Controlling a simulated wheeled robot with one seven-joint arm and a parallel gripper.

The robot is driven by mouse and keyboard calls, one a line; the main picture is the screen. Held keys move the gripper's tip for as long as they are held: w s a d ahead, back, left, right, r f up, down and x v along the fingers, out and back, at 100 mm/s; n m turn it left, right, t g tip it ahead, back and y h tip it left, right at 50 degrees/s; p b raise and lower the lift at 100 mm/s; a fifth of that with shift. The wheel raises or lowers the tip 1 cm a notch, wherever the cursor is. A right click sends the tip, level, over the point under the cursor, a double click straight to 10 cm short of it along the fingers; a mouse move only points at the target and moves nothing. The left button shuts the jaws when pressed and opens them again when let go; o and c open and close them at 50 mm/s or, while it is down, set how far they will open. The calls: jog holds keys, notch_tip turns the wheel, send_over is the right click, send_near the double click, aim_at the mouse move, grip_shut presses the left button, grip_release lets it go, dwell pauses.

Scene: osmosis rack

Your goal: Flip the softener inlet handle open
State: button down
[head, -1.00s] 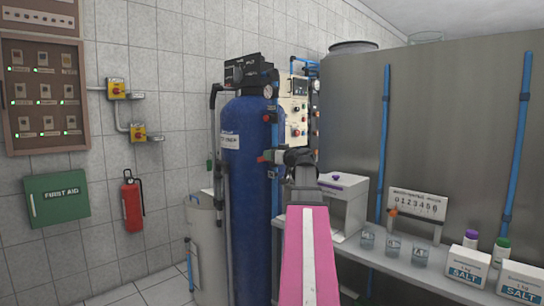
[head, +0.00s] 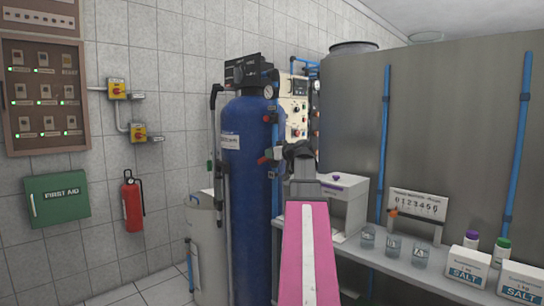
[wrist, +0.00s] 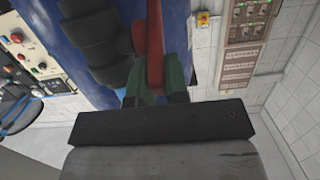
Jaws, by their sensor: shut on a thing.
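The softener is a tall blue tank (head: 246,190) with a black valve head (head: 248,72), left of centre in the head view. A red handle (wrist: 155,38) sits beside a black valve fitting (wrist: 98,45) against the blue tank in the wrist view. My gripper (wrist: 154,76) has its green fingers on both sides of the red handle and is shut on it. In the head view my gripper is at the tank's right side, where the dark wrist partly hides the contact. The handle's exact angle is hard to tell.
A control panel (head: 294,106) stands behind the tank. A bench (head: 400,267) on the right carries a white box (head: 345,203), beakers (head: 393,246) and salt boxes (head: 467,267). A pale bin (head: 206,235) stands left of the tank. A fire extinguisher (head: 132,203) hangs on the tiled wall.

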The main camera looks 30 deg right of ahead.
jog(key=g, duration=0.1)
jog(key=w+r+g+h, duration=0.1)
jog(key=g, duration=0.1)
jog(key=shift+a, duration=0.1)
jog(key=shift+w+a+r+g+h, duration=0.1)
jog(key=shift+w+g+h, duration=0.15)
jog(key=shift+g, duration=0.6)
jog(key=shift+w+a+r+g+h, duration=0.1)
jog(key=shift+w+g+h, duration=0.15)
jog(key=shift+g, duration=0.6)
jog(key=c, duration=1.1)
grip_release()
